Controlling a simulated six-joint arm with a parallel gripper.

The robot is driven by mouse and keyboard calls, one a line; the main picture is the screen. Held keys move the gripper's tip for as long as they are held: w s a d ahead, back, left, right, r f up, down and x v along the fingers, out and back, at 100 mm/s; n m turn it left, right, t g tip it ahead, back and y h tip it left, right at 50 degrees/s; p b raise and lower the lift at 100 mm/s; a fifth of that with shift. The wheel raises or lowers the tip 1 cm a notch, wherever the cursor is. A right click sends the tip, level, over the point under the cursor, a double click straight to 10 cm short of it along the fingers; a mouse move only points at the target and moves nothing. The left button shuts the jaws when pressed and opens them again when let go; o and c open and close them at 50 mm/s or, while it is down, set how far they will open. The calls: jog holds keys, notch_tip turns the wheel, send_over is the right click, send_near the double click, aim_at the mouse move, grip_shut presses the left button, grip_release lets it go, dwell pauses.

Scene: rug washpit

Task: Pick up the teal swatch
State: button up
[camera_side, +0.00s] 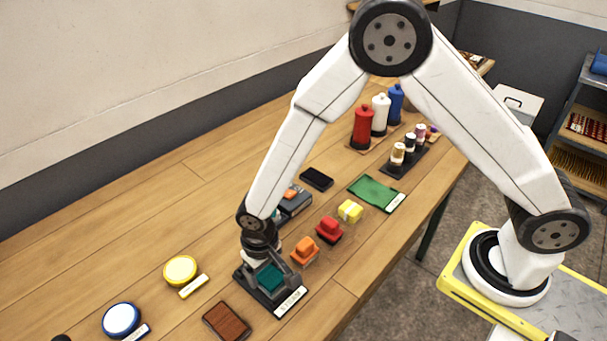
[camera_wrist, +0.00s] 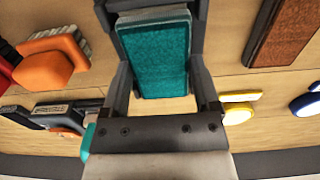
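The teal swatch (camera_wrist: 155,55) is a flat textured block with a pale edge, lying between the two fingers of my gripper (camera_wrist: 154,20) in the wrist view. Its sides come up close to both fingers; whether they press on it I cannot tell. In the side view my gripper (camera_side: 270,270) is low over a dark labelled tray (camera_side: 290,303), with the teal swatch (camera_side: 270,278) between the fingers. Whether the swatch rests on the tray or is just above it is not clear.
An orange block (camera_side: 305,252), a red block (camera_side: 329,230) and a brown swatch (camera_side: 227,321) lie close by. A yellow round tin (camera_side: 180,270) and a blue-rimmed one (camera_side: 121,319) are to the left. Bottles stand farther back. Bare wood lies at the far left.

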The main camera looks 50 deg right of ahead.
jog(key=c, duration=0.6)
jog(key=shift+o, duration=0.2)
jog(key=shift+r, duration=0.1)
jog(key=shift+r, duration=0.7)
jog(key=s+r, duration=0.1)
jog(key=r, duration=0.1)
jog(key=s+d+r, duration=0.1)
jog(key=s+r, duration=0.1)
jog(key=r, duration=0.1)
jog(key=s+d+r, duration=0.1)
jog(key=r, duration=0.1)
jog(key=shift+s+r, duration=0.2)
jog(key=shift+s, duration=0.05)
jog(key=s+d+r, duration=0.3)
jog(key=s+r, duration=0.1)
jog(key=s, duration=0.4)
jog(key=shift+s+d, duration=0.2)
jog(key=shift+d, duration=0.05)
